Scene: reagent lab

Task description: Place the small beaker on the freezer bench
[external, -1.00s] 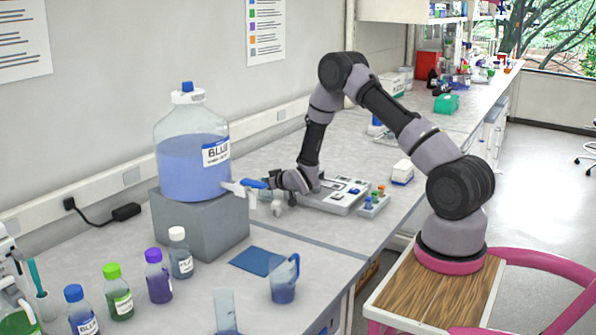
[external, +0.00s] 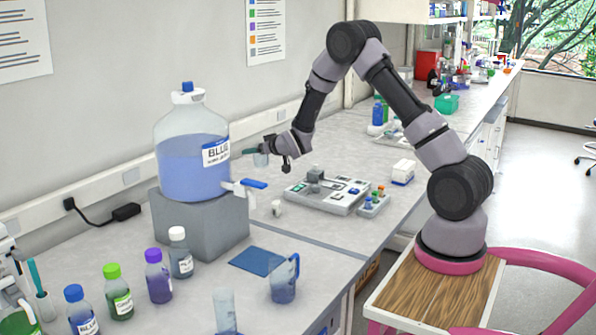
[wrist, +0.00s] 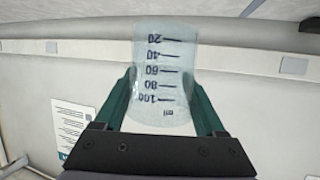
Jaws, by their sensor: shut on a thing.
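The small beaker (external: 261,159) is clear, with a printed scale up to 100 ml that shows in the wrist view (wrist: 165,85). My gripper (external: 264,148) is shut on it, with one green finger on each side of the glass. In the external view the beaker is held in the air above the bench (external: 330,160), just right of the big blue bottle (external: 190,165). It looks empty. I cannot tell which surface is the freezer bench.
The blue bottle stands on a grey block (external: 200,225), its tap pointing right. A grey tray of parts (external: 325,197) and a small white object (external: 277,208) are on the bench. A blue jug (external: 284,280) and several capped bottles stand in front.

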